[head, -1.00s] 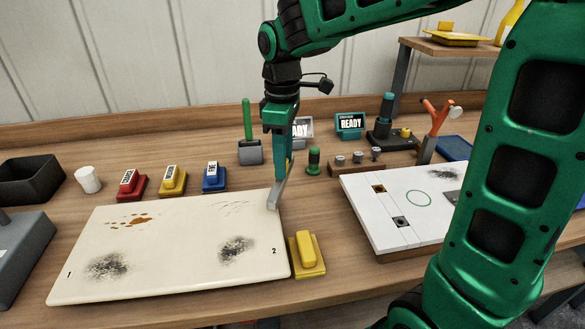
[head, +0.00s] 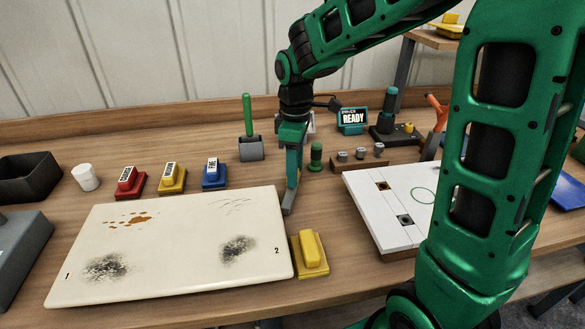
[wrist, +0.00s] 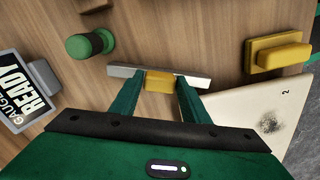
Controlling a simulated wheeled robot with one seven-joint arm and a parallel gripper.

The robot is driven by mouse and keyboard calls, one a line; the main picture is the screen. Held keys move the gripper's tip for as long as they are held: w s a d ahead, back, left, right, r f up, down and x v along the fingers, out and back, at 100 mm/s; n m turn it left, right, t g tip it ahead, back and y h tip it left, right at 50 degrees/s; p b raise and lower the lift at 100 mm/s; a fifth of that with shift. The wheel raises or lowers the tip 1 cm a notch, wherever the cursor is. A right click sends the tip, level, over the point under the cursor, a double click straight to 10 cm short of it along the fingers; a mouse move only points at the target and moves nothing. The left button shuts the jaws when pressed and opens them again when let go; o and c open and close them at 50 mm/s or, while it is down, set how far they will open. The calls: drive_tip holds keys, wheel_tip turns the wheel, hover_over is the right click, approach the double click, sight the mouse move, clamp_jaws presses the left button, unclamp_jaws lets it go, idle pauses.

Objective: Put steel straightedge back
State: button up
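The steel straightedge (wrist: 193,78) is a thin grey bar with a yellow grip block (wrist: 159,82) at its middle. In the wrist view my gripper (wrist: 160,78) has a finger at each end of the yellow block and appears shut on it. In the head view my gripper (head: 291,180) points down, with the straightedge (head: 288,205) seen nearly end-on at its tips. It is by the right edge of the cream panel (head: 170,220). I cannot tell whether the bar touches the wooden bench.
A yellow sanding block (head: 311,252) lies right of the panel, near the bench front. A white board (head: 372,205) stands further right. A green-topped peg (head: 316,156) and a grey holder with a green handle (head: 250,148) stand behind.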

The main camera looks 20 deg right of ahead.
drive_tip(key=shift+o, duration=1.2)
wheel_tip(320, 180, up, 12)
